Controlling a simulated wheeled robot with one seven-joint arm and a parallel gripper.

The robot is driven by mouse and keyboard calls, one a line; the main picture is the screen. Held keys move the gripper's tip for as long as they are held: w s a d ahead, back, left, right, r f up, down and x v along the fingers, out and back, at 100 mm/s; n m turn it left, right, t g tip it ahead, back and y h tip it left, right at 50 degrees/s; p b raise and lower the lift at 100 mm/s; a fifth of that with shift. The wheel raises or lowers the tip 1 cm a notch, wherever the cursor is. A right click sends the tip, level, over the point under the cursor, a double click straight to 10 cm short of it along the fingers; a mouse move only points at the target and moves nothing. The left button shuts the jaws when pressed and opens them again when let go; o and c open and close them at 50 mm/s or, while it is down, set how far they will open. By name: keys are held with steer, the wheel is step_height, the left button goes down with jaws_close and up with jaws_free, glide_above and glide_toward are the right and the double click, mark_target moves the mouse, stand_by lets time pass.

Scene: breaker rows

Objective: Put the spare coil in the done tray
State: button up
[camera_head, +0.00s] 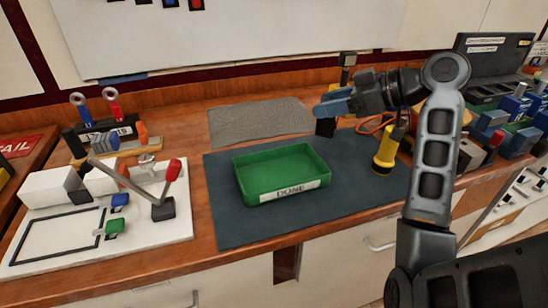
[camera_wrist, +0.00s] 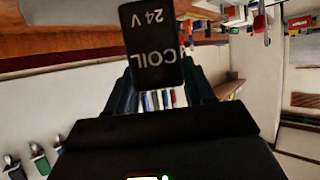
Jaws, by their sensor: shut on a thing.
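The spare coil is a black block marked "COIL 24 V" in the wrist view (camera_wrist: 152,45). My gripper (camera_wrist: 158,88) is shut on it. In the head view my gripper (camera_head: 335,104) has blue fingers, and the dark coil (camera_head: 325,127) shows just below them. They are behind and to the right of the done tray. The done tray (camera_head: 280,176) is a green open box labelled "DONE" and looks empty. It sits on a dark mat (camera_head: 232,220) on the wooden bench.
A yellow and black torch-like thing (camera_head: 384,155) stands right of the tray. A grey sheet (camera_head: 262,118) lies behind the tray. A white board with a red-knobbed lever (camera_head: 174,170) is at left. Several coloured blocks and a dark case (camera_head: 490,60) crowd the right.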

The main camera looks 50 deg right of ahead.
steer(key=shift+w+a+f+p, duration=0.15)
steer(key=shift+w+a+f, duration=0.95)
steer(key=shift+a+f, duration=0.45)
steer(key=shift+w+a+f+p, duration=0.2)
steer(key=shift+w+a+f, duration=0.95)
steer(key=shift+f, duration=0.75)
steer(key=shift+w+a+f+p, duration=0.15)
steer(key=shift+w+a+f, duration=0.85)
steer(key=shift+a+f, duration=0.6)
steer(key=shift+d+f, duration=0.15)
steer(key=shift+f, duration=0.05)
steer(key=o, duration=1.2)
steer(key=shift+s+r, duration=0.15)
steer(key=v, duration=1.1)
steer(key=shift+s+d+b, duration=0.15)
steer(key=shift+s+b, duration=0.2)
steer(key=shift+r, duration=0.1)
